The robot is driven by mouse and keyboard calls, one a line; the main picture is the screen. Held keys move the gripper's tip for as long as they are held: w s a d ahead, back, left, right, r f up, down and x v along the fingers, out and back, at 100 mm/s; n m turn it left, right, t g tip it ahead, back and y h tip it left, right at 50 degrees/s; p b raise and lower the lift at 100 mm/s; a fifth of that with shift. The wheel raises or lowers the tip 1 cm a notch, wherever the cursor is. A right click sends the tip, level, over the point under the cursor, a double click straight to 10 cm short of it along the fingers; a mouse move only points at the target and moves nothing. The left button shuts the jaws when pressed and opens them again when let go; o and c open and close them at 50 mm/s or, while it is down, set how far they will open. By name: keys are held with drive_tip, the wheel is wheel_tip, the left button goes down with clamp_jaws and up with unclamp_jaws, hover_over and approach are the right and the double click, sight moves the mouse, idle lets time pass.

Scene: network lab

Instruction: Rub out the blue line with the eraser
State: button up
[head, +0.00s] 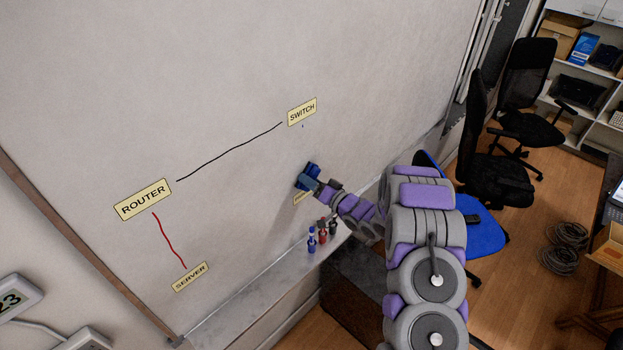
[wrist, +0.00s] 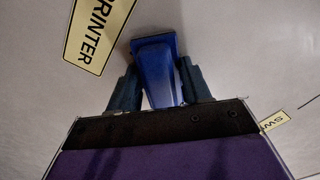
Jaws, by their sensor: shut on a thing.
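My gripper (head: 310,182) is at the whiteboard (head: 230,80), shut on a blue eraser (head: 313,170). In the wrist view the eraser (wrist: 157,70) sits between my two fingers, its far end at the board; I cannot tell if it presses on it. A small blue mark (head: 302,126) shows just below the SWITCH label (head: 302,112). No other part of a blue line shows. The PRINTER label (wrist: 98,32) is beside the eraser in the wrist view; in the head view my gripper partly hides a label there.
A black line (head: 229,153) joins the ROUTER label (head: 143,199) and SWITCH. A red line (head: 169,240) runs from ROUTER to the SERVER label (head: 189,277). Blue, red and black markers (head: 311,240) stand on the tray (head: 247,299) below. Chairs (head: 490,150) stand at the right.

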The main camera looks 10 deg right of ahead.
wheel_tip(320, 180, down, 4)
drive_tip(key=shift+a+r+b, duration=0.1)
drive_tip(key=shift+b, duration=0.35)
drive_tip(key=v, duration=0.6)
drive_tip(key=shift+b, duration=0.4)
drive_tip(key=shift+s, duration=0.1)
idle(0.3)
drive_tip(key=v, duration=0.3)
idle(0.3)
drive_tip(key=shift+r, duration=0.1)
idle(0.7)
